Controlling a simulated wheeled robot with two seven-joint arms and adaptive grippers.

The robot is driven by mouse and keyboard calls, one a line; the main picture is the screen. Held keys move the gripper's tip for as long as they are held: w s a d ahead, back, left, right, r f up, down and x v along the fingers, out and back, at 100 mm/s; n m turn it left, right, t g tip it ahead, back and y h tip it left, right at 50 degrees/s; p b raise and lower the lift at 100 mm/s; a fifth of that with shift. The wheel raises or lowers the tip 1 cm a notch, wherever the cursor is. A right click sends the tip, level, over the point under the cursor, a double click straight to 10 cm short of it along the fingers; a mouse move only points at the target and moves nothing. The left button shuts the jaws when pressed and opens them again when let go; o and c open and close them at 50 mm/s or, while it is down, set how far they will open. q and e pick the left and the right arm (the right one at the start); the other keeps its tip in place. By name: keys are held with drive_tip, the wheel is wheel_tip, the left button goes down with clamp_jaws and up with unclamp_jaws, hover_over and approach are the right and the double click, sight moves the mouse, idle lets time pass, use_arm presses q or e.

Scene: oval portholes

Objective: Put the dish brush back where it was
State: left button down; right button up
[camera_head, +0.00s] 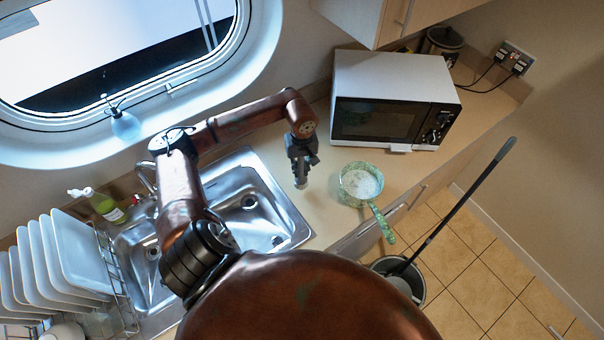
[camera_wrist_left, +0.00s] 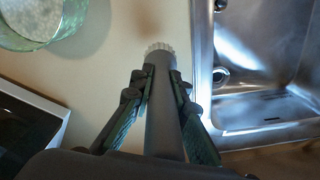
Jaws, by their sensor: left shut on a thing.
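My left gripper (camera_head: 300,165) is shut on the dish brush (camera_head: 301,184) and points down over the counter between the sink and the green pan. In the left wrist view the brush (camera_wrist_left: 161,100) is a grey rod with pale bristles at its far end, held between both fingers of the gripper (camera_wrist_left: 160,95). I cannot tell whether the bristles touch the counter. My right gripper is not in view.
The steel sink (camera_head: 270,190) is left of the gripper. A green speckled pan (camera_head: 346,186) with whitish contents and a white microwave (camera_head: 390,75) are to its right. A dish rack with plates (camera_head: 75,250) and a soap bottle (camera_head: 107,207) are at left. Bare counter (camera_head: 318,215) lies between sink and pan.

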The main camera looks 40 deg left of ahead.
sight(301, 175)
use_arm(q)
wheel_tip(301, 175, down, 3)
drive_tip(key=shift+w+a+p, duration=0.1)
drive_tip(key=shift+w+p, duration=0.05)
drive_tip(key=shift+p, duration=0.65)
drive_tip(key=shift+f, duration=0.35)
drive_tip(key=shift+f, duration=0.1)
drive_tip(key=c, duration=1.9)
unclamp_jaws()
